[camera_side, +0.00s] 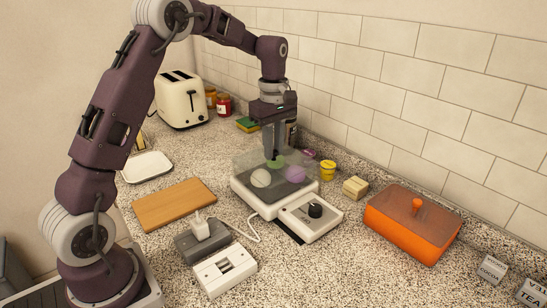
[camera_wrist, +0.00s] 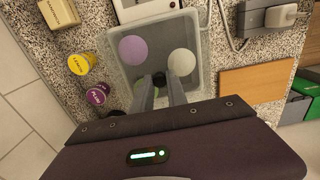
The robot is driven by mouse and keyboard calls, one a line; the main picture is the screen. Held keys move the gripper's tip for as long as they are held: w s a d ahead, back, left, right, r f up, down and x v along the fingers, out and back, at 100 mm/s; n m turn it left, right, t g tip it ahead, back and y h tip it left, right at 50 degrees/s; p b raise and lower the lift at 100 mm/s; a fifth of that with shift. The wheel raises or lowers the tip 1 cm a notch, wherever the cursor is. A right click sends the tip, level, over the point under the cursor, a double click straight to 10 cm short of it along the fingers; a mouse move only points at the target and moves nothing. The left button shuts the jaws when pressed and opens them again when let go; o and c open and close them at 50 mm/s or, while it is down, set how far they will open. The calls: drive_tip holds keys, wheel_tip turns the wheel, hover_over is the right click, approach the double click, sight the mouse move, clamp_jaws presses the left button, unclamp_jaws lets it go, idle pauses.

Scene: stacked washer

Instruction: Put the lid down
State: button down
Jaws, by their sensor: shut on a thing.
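A clear, box-shaped lid (camera_side: 245,158) is over the dark plate of a white appliance (camera_side: 244,196). My gripper (camera_side: 274,157) points straight down and is shut on the lid's small dark knob. In the wrist view the fingertips (camera_wrist: 163,84) meet at this knob, and the clear lid (camera_wrist: 158,24) spreads around it. A white round item (camera_side: 261,178), a purple one (camera_side: 295,174) and a green one (camera_side: 276,161) show through or beside the lid. I cannot tell whether the lid's rim touches the appliance.
A dial unit (camera_side: 300,222) adjoins the appliance. An orange box (camera_side: 405,236) with a knobbed top stands right. A yellow jar (camera_side: 328,170) and a beige block (camera_side: 355,187) stand behind. A wooden board (camera_side: 174,204), a power socket (camera_side: 202,240) and a toaster (camera_side: 182,99) are left.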

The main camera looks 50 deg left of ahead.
wheel_tip(320, 180, up, 9)
drive_tip(key=a+f, duration=0.4)
drive_tip(key=a, duration=0.6)
drive_tip(key=a+f, duration=0.5)
drive_tip(key=a, duration=0.5)
drive_tip(key=f, duration=0.6)
drive_tip(key=a+f, duration=0.1)
drive_tip(key=f, duration=0.2)
drive_tip(key=shift+f, duration=0.35)
drive_tip(key=c, duration=1.3)
unclamp_jaws()
drive_tip(key=shift+f, duration=0.1)
